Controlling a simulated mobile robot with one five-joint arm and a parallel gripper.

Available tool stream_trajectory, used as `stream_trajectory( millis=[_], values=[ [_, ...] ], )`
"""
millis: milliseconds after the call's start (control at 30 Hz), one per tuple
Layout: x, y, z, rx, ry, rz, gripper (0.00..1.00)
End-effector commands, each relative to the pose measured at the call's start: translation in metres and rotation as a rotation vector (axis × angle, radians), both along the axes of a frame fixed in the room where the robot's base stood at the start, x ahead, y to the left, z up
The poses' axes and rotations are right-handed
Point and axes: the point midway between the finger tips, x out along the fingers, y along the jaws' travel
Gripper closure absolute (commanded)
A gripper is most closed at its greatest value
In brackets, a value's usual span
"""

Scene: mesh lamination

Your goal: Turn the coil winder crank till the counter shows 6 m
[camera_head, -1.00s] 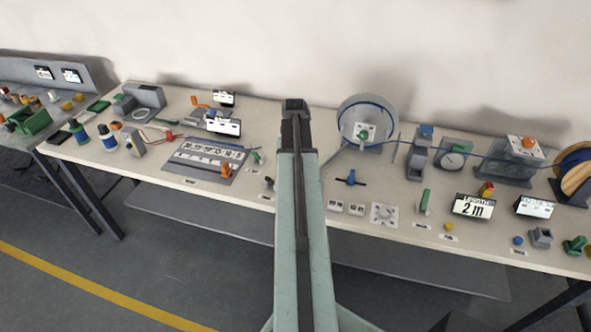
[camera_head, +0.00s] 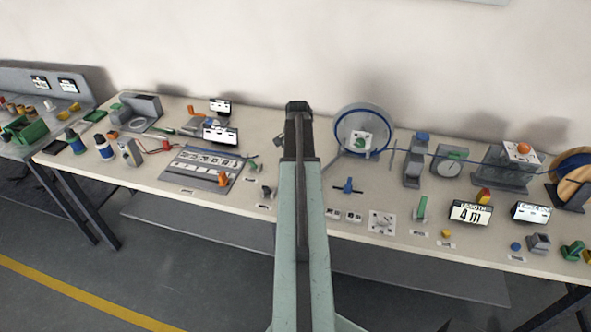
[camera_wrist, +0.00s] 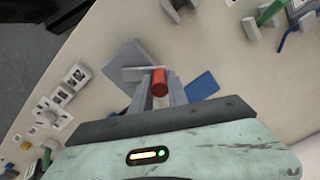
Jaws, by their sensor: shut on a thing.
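The length counter (camera_head: 470,213) stands on the bench right of my arm in the head view and reads 4 m. The winder's round drum (camera_head: 342,126) stands upright at the back, with blue cable around its rim. In the wrist view a red crank handle (camera_wrist: 159,83) sits between the fingers of my gripper (camera_wrist: 158,91), which is shut on it. A pale grey crank arm (camera_wrist: 133,74) lies beside the handle, over a grey plate (camera_wrist: 131,53). In the head view my own arm hides the crank and my gripper.
Blue cable (camera_head: 485,157) runs right from the drum past a gauge (camera_head: 447,166) to a wooden spool (camera_head: 573,178). A second display (camera_head: 531,212) stands right of the counter. A blue part (camera_wrist: 201,88) lies right of the handle in the wrist view. Small parts crowd the bench.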

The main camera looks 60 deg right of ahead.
Motion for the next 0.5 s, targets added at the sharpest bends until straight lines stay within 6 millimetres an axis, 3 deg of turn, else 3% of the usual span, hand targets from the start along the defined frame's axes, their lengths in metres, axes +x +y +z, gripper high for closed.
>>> stream_trajectory(
  millis=[500],
  values=[
    [-0.0049,-0.0120,0.0000,0.000,-0.003,-0.255,1.00]
  ],
)
